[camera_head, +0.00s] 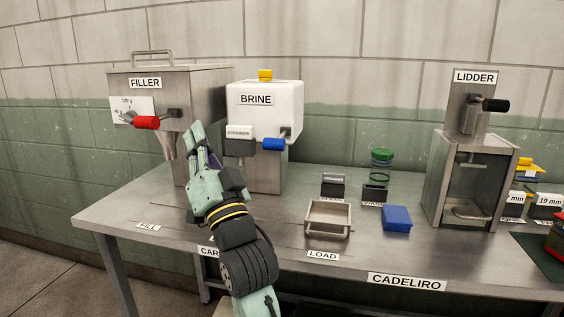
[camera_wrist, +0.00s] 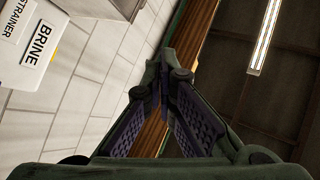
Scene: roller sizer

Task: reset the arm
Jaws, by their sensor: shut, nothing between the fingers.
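My gripper (camera_head: 197,140) is raised above the left part of the steel table, in front of the gap between the filler and the brine dispenser. Its fingers point up. In the wrist view its two fingers (camera_wrist: 163,72) come together at the tips, with nothing held between them. The wrist view looks up past the fingers at the wall and ceiling, with part of the brine dispenser (camera_wrist: 35,45) at the upper left.
The filler (camera_head: 205,90) stands behind at left, the brine dispenser (camera_head: 285,98) just right of my gripper. The table's left front (camera_head: 125,215) is mostly clear.

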